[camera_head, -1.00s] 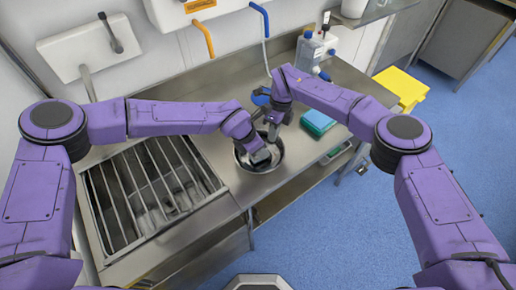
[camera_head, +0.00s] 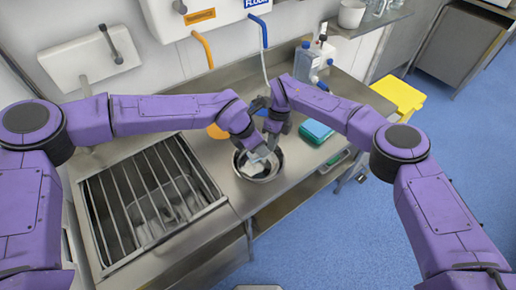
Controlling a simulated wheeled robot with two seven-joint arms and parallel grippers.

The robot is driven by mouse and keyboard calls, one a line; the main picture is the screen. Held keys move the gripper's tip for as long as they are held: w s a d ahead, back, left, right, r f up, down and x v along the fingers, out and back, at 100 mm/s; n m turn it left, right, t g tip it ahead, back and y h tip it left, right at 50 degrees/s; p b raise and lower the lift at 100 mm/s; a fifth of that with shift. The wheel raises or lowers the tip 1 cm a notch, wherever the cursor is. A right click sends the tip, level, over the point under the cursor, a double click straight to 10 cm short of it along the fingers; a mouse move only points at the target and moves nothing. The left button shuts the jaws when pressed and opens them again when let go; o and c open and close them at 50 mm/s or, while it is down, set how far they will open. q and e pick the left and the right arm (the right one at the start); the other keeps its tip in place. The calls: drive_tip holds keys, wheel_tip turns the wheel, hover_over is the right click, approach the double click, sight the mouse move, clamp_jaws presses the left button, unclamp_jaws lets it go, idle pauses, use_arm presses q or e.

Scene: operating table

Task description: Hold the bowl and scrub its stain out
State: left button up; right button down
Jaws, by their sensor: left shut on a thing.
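The metal bowl (camera_head: 278,170) stands on the steel counter, with a dark patch and pale shapes inside. My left gripper (camera_head: 261,153) reaches down at the bowl's back rim and is shut, seemingly on the bowl; its fingertips are small and partly hidden. My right gripper (camera_head: 272,143) points down close beside it, over the back right of the bowl. Its fingertips are too crowded to tell whether it is open or whether it holds anything. A stain cannot be told for sure from the shadows.
A barred sink basin (camera_head: 150,200) lies left of the bowl. The counter's front edge is close to the bowl.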

drive_tip(key=c, duration=1.3)
unclamp_jaws()
drive_tip(key=v, duration=1.2)
